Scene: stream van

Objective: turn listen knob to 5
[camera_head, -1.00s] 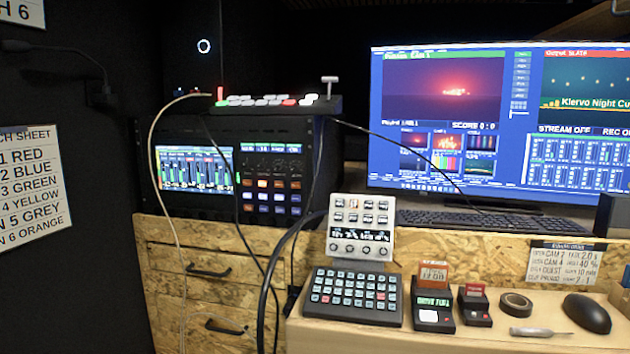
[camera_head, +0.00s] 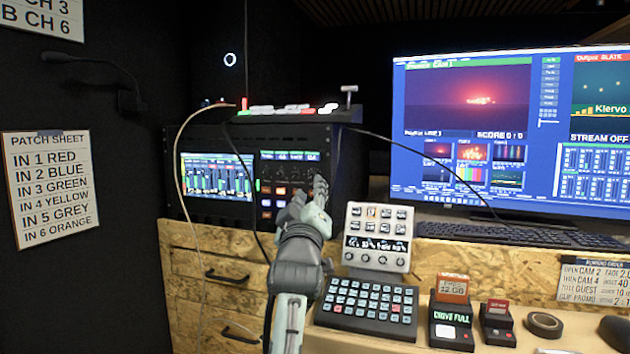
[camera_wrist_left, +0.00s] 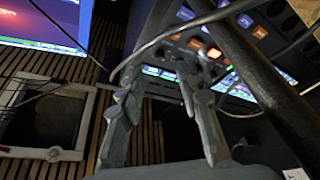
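A black rack panel (camera_head: 285,158) carries small displays, dark round knobs and lit buttons, right of a mixer screen (camera_head: 217,176). A white box (camera_head: 376,238) on the bench has buttons, a display and a row of small knobs (camera_head: 376,256). Labels are too small to read, so I cannot tell which knob is the listen knob. My left gripper (camera_head: 308,192) is raised in front of the rack panel's right side and hides part of it. In the left wrist view its fingers (camera_wrist_left: 158,82) are apart with nothing between them; lit buttons (camera_wrist_left: 205,48) show beyond. My right gripper is not in view.
A black cable (camera_wrist_left: 270,85) crosses close to the gripper in the left wrist view. A switcher (camera_head: 295,114) sits on the rack. A keypad (camera_head: 367,305) and small devices stand on the bench. A monitor (camera_head: 470,130) stands at right.

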